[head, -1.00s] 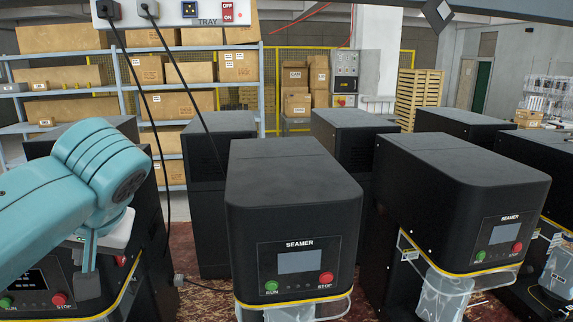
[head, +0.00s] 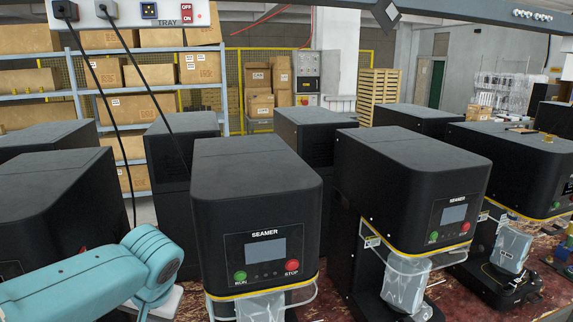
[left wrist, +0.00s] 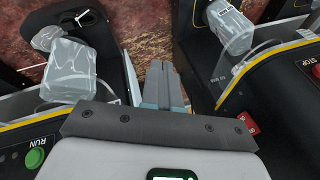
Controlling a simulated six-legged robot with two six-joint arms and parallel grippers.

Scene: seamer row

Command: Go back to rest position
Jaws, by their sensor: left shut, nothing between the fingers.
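My teal left arm comes in at the lower left of the head view, in front of the seamers, and its gripper end runs down to the bottom edge. In the left wrist view my left gripper (left wrist: 164,85) has its grey fingers together with nothing between them, above the reddish floor or table surface and between two seamers. My right gripper is in neither view.
A central black seamer (head: 258,200) and a right seamer (head: 410,185) stand close by, with clear plastic-wrapped parts (head: 405,285) below. Another seamer (head: 55,215) is close behind my left arm. Cables (head: 95,90) hang from the tray box. Shelves with cartons stand behind.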

